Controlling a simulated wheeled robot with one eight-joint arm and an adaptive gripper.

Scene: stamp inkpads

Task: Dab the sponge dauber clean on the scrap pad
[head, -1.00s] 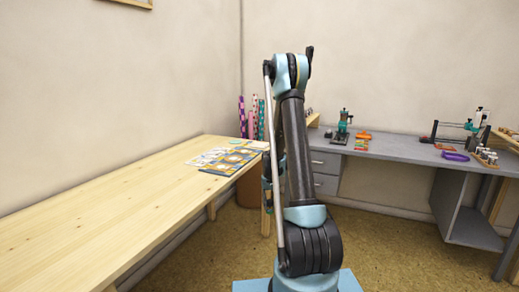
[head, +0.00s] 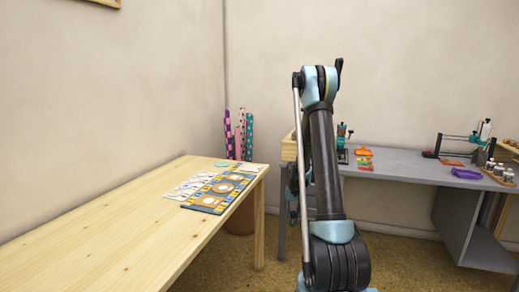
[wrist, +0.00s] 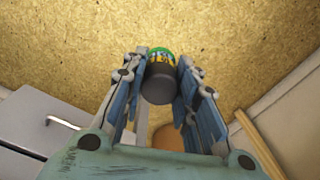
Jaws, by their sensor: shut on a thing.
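My gripper (wrist: 163,72) is shut on a short dark cylinder with a green and yellow patterned end, apparently the sponge dauber (wrist: 160,85). It is held between the two fingers above the tan floor. In the head view the gripper and dauber are mostly hidden behind my arm. At the far end of the wooden table (head: 110,235) lie a white printed sheet (head: 188,187) and a blue and yellow patterned sheet (head: 212,197) with pale round shapes. I cannot tell which, if either, is the scrap pad.
A grey desk (head: 400,166) at the right holds a green press (head: 342,133), an orange item (head: 363,152), a purple tray (head: 467,174) and several small bottles. Patterned rolls (head: 240,135) stand in the corner. The near part of the wooden table is clear.

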